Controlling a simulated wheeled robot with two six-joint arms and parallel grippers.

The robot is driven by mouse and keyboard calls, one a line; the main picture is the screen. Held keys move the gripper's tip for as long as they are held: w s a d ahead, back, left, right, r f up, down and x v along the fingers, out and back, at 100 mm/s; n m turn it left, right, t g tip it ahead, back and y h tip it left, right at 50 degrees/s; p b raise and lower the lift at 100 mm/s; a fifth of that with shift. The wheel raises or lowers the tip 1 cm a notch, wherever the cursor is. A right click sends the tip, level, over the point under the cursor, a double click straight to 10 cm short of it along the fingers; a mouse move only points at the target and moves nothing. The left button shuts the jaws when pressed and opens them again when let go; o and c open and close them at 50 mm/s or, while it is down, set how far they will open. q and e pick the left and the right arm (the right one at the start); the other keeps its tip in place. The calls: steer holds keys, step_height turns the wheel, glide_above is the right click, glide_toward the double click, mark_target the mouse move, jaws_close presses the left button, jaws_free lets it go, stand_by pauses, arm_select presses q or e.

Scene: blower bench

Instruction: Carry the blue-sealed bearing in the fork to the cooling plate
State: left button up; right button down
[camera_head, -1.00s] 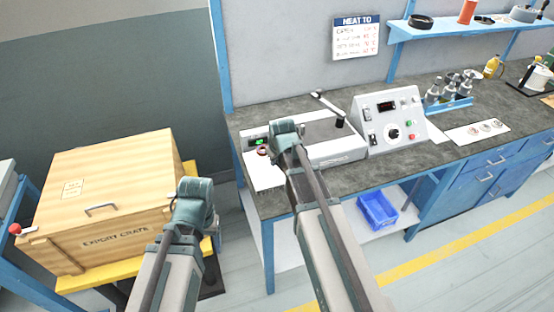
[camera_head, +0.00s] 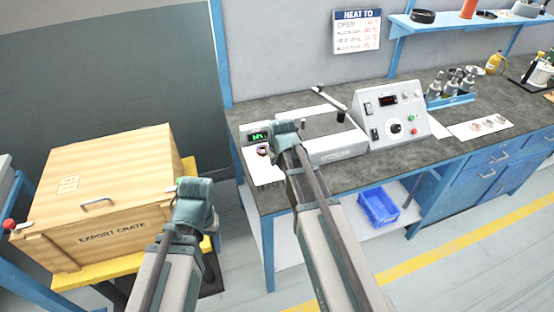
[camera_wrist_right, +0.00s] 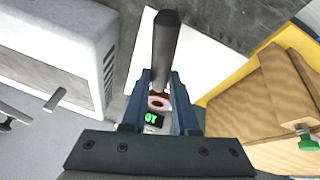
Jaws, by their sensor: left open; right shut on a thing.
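My right gripper (camera_wrist_right: 162,88) is shut on a dark rod-like handle (camera_wrist_right: 165,45), which I take for the fork's. In the head view this gripper (camera_head: 284,128) is over the left end of the bench, and what it holds is hidden there. A small ring with an orange rim and a bluish, dark middle (camera_wrist_right: 158,102) shows between the fingers; it looks like the bearing. In the head view the ring (camera_head: 263,150) is left of the gripper, by a green-lit display (camera_head: 258,137). I cannot tell whether it is lifted. My left gripper (camera_head: 194,190) is open and empty, beside the wooden crate.
A white sheet (camera_head: 267,174) lies at the bench's left front. A heater-like box (camera_head: 335,150) and a control panel (camera_head: 393,115) stand to the right. The export crate (camera_head: 100,195) is at left. A blue bin (camera_head: 378,207) is under the bench.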

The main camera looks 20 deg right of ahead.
steer(key=shift+f+b, duration=0.3)
steer(key=shift+f, duration=0.15)
stand_by(0.4)
steer(key=c, duration=0.6)
jaws_free()
steer(key=p+v, duration=1.2)
steer(key=v, duration=0.2)
steer(key=shift+f, duration=0.1)
